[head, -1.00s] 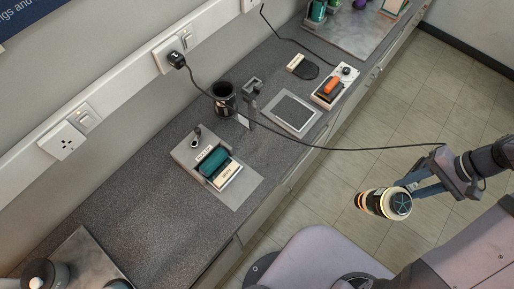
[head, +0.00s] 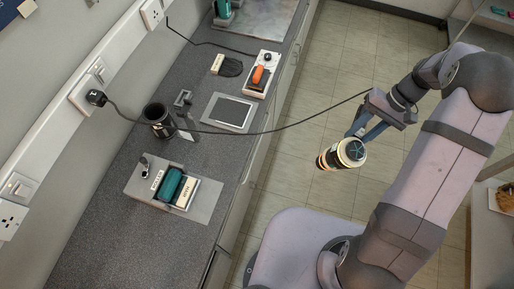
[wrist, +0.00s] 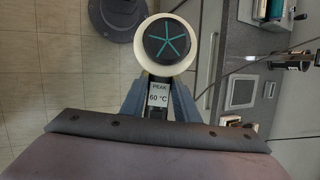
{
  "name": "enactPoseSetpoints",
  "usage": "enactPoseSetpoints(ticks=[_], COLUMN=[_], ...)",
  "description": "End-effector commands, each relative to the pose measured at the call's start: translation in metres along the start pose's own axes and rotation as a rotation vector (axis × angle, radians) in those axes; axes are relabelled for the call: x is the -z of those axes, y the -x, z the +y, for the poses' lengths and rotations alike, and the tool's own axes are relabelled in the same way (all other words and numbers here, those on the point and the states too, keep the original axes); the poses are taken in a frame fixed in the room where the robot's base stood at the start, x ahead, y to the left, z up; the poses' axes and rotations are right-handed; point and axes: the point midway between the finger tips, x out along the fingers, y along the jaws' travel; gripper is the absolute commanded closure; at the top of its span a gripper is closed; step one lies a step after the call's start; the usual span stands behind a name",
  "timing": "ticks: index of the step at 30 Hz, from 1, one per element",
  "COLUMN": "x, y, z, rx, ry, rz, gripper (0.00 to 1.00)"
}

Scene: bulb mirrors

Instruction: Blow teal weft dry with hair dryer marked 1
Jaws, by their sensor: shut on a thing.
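A short round hair dryer (head: 342,154), black with cream bands and a teal star on its end, hangs over the floor right of the counter. My gripper (head: 359,132) is shut on its handle. In the wrist view the dryer (wrist: 169,43) shows its starred end, with a "PEAK 60 °C" label (wrist: 158,95) below. Its cable runs left to a black plug (head: 96,98) with a white mark, probably 1, in a wall socket. The teal weft (head: 169,184) lies on a grey plate (head: 203,207) on the counter, beside a cream labelled block (head: 186,194). The dryer is well apart from it.
The cable (head: 240,133) crosses above the counter. A black cup (head: 158,120), a grey upright bracket (head: 184,108), a framed dark pad (head: 229,112) and a white block with an orange piece (head: 258,75) stand beyond the weft. The counter's near left is bare.

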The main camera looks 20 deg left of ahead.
Motion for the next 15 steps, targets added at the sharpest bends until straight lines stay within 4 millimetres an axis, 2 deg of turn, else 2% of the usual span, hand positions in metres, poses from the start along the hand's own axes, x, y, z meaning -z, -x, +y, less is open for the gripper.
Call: enactPoseSetpoints(ticks=[15], x=[-0.0038], y=[0.0001], z=[-0.0002], rx=[0.001], ry=[0.0], rz=[-0.001], gripper=[1.0])
